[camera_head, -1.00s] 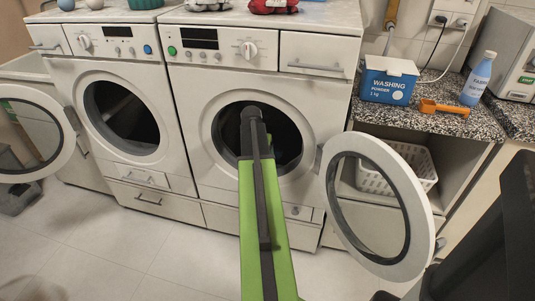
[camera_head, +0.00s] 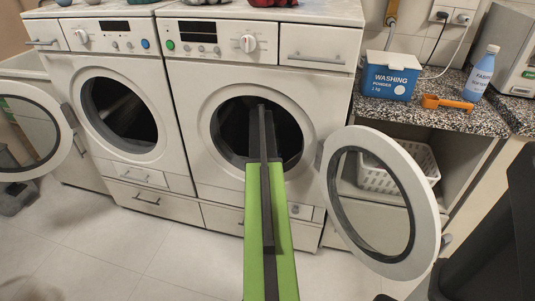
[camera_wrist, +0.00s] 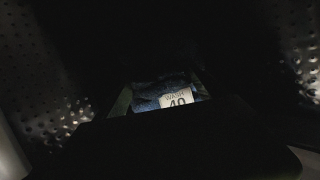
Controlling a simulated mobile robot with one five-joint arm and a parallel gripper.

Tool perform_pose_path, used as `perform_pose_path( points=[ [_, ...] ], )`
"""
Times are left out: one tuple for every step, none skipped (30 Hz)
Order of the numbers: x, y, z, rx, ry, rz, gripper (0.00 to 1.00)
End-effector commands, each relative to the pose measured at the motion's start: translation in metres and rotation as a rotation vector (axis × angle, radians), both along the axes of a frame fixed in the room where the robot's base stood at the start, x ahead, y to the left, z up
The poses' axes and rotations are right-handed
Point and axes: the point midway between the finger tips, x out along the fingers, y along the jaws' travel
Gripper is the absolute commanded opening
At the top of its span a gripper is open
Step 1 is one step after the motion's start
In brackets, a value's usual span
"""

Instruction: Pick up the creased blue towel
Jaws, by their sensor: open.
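A patch of dark blue creased cloth (camera_wrist: 150,88), matching the blue towel, shows in the wrist view inside a very dark drum. A pale label (camera_wrist: 176,98) on it reads "WASH 40". Most of the cloth is hidden by darkness and by dark parts in front. My gripper (camera_wrist: 160,103) is only dimly visible as dark shapes around this patch; it is open, and I cannot tell whether it touches the cloth. In the head view my arm reaches into the open door of the right washing machine (camera_head: 190,110), and its end is hidden there.
The right machine's round door (camera_head: 428,235) stands open right of my arm. The left machine (camera_head: 75,150) is open too. A counter (camera_head: 455,118) at right holds a washing powder box (camera_head: 389,78), an orange scoop (camera_head: 445,103) and a blue bottle (camera_head: 480,75). A white basket (camera_head: 372,180) sits below.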

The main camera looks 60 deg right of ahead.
Motion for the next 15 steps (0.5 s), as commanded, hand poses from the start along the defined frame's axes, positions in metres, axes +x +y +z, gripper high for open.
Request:
perform_pose_path(
  points=[
    [0.0, 0.0002, 0.0013, 0.0, 0.0, 0.0, 0.81],
    [0.0, 0.0002, 0.0014, 0.0, 0.0, 0.0, 0.81],
    [0.0001, 0.0004, 0.0014, 0.0, 0.0, 0.0, 0.76],
    [0.0001, 0.0004, 0.0015, 0.0, 0.0, 0.0, 0.72],
    [0.0002, 0.0004, 0.0015, 0.0, 0.0, 0.0, 0.68],
    [0.0002, 0.0004, 0.0015, 0.0, 0.0, 0.0, 0.63],
    [0.0002, 0.0005, 0.0014, 0.0, 0.0, 0.0, 0.59],
    [0.0003, 0.0005, 0.0014, 0.0, 0.0, 0.0, 0.55],
    [0.0004, 0.0006, 0.0014, 0.0, 0.0, 0.0, 0.49],
    [0.0004, 0.0006, 0.0014, 0.0, 0.0, 0.0, 0.46],
    [0.0004, 0.0006, 0.0014, 0.0, 0.0, 0.001, 0.42],
    [0.0004, 0.0007, 0.0014, 0.0, 0.0, 0.001, 0.36],
    [0.0004, 0.0007, 0.0014, 0.0, 0.0, 0.001, 0.32],
    [0.0005, 0.0007, 0.0014, 0.0, 0.0, 0.001, 0.29],
    [0.0005, 0.0007, 0.0014, 0.0, 0.0, 0.001, 0.23]
  ],
)
